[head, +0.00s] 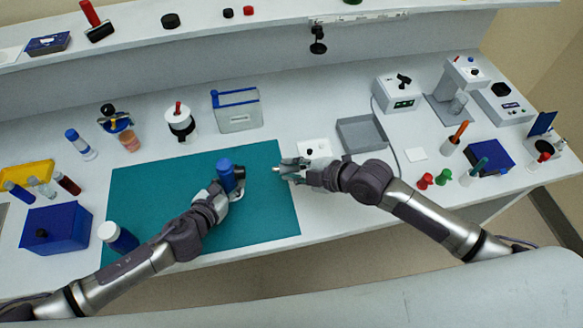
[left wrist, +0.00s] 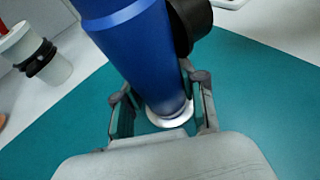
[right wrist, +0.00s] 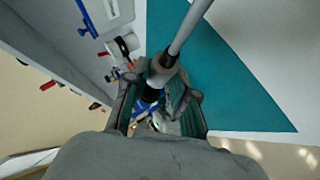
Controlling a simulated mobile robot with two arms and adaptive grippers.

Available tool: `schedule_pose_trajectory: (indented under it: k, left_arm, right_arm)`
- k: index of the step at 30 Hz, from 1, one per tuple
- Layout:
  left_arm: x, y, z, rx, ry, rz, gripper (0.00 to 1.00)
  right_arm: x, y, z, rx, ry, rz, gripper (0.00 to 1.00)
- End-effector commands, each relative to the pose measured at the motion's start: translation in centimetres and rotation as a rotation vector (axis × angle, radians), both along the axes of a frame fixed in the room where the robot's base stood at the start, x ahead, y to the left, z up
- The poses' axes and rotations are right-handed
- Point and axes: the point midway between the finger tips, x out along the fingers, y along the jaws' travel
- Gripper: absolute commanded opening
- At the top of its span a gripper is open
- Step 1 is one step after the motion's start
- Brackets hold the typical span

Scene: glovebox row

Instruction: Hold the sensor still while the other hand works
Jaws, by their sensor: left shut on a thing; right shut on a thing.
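The sensor appears to be the blue cylinder (head: 226,176) with a black part on its side, held upright above the teal mat (head: 262,215). My left gripper (head: 229,190) is shut around its lower part. In the left wrist view the blue body (left wrist: 140,50) rises between the fingers (left wrist: 160,95), with a pale ring at its lower end. My right gripper (head: 290,170) is shut on a grey rod-like tool (right wrist: 186,32), to the right of the sensor. In the head view its short pale tip points toward the sensor, with a gap between them. The fingers hide part of the tool.
A white-capped blue bottle (head: 117,236) and a blue box (head: 56,228) stand at the left. A grey tray (head: 361,135) and a white block with dark dots (head: 314,149) lie behind my right gripper. Red and green pieces stand at the right.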

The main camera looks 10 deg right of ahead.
Motion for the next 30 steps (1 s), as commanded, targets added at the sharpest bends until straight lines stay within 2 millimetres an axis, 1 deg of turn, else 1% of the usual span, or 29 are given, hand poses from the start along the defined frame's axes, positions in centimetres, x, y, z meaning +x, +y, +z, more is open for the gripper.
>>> schedule_pose_trajectory:
  k: [5,24,30]
  left_arm:
    - [0.0,0.0,0.0,0.000,0.000,0.000,0.00]
    - [0.0,0.0,0.0,0.000,0.000,0.000,0.00]
    - [0.0,0.0,0.0,0.000,0.000,0.000,0.00]
  right_arm:
    - [0.0,0.1,1.0,0.002,-0.002,0.001,0.00]
    - [0.1,0.0,6.2,0.000,-0.003,0.001,0.00]
    - [0.0,0.0,7.0,0.000,-0.001,0.000,0.00]
